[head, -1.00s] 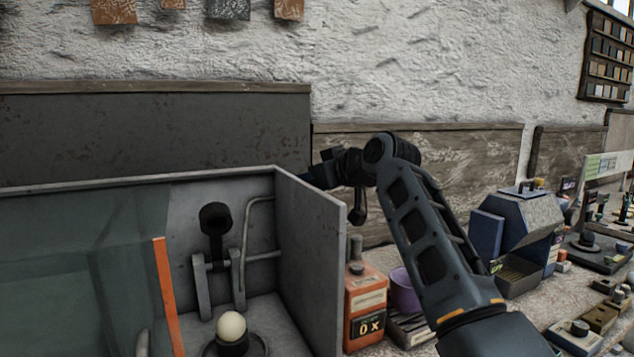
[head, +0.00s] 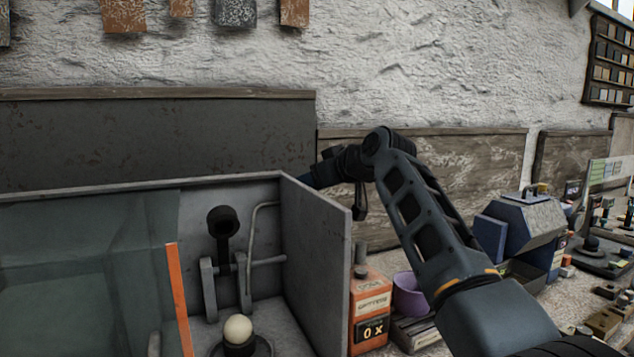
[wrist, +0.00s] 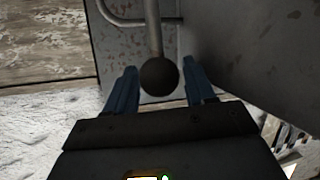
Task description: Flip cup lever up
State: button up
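A dark ball knob (wrist: 159,77) on the end of a grey rod (wrist: 152,28) shows in the wrist view. My gripper (wrist: 159,90) is open, with one blue finger on each side of the knob and a gap to both. In the head view a black cup (head: 222,221) stands raised on an arm between two grey posts inside a grey case (head: 316,255). A crossbar (head: 267,261) runs from the posts to the case's right wall. My arm reaches over to the far side of that wall, which partly hides my gripper.
A pale sphere (head: 238,329) rests on a dark stand below the cup. A glass pane (head: 80,270) with an orange edge strip (head: 180,300) fronts the case. An orange box (head: 370,310), a purple bowl (head: 409,294) and a blue machine (head: 530,225) stand to the right.

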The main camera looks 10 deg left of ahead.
jog(key=shift+o, duration=0.5)
jog(key=shift+f, duration=0.2)
jog(key=shift+d, duration=0.1)
jog(key=shift+s+d+r, duration=0.1)
jog(key=shift+s+d, duration=0.25)
jog(key=shift+d, duration=0.1)
jog(key=b+v, duration=0.2)
jog(key=v, duration=0.4)
jog(key=shift+s+r, duration=0.2)
jog(key=shift+r, duration=0.05)
jog(key=shift+d, duration=0.2)
